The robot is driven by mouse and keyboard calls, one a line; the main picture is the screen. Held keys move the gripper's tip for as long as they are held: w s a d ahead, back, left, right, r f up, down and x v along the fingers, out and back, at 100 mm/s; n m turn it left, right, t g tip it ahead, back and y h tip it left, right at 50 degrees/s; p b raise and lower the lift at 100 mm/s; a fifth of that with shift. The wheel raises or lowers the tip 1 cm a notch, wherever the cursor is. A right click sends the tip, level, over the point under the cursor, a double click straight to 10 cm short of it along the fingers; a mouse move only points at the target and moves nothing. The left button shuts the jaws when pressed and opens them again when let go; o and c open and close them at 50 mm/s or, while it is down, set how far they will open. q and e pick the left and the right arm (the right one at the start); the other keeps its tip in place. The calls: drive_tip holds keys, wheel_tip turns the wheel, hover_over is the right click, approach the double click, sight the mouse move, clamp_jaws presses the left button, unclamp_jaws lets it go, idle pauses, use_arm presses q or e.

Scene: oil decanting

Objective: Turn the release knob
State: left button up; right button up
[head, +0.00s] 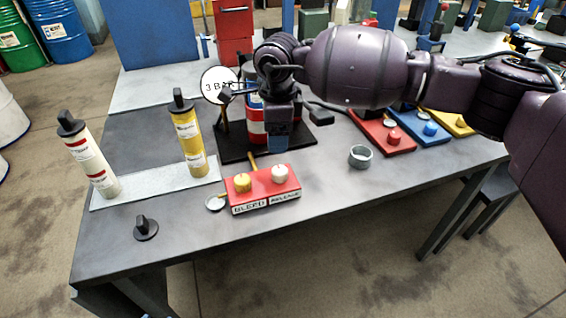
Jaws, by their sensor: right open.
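A red block (262,187) lies near the middle of the grey table. On it stand a yellow knob (242,182) above the label BLEED and a white knob (280,173) above the label RELEASE. My right gripper (275,108) is open and empty, behind and above the block. It is apart from both knobs and hides part of a red, white and blue canister (256,128) on a black base. My left gripper is not in view.
Two capped cylinders, one white (92,160) and one yellow (189,140), stand at left on a pale strip. A black knob (145,228) lies front left. A grey ring (361,157) stands right of the block. A round 3 BAR sign (217,84) is behind.

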sight(280, 170)
drive_tip(key=f, duration=0.9)
drive_tip(key=shift+s+d+b, duration=0.3)
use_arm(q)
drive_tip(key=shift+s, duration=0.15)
use_arm(e)
drive_tip(key=shift+f, duration=0.85)
drive_tip(key=shift+c, duration=0.3)
drive_tip(key=c, duration=0.9)
drive_tip(key=shift+o, duration=0.2)
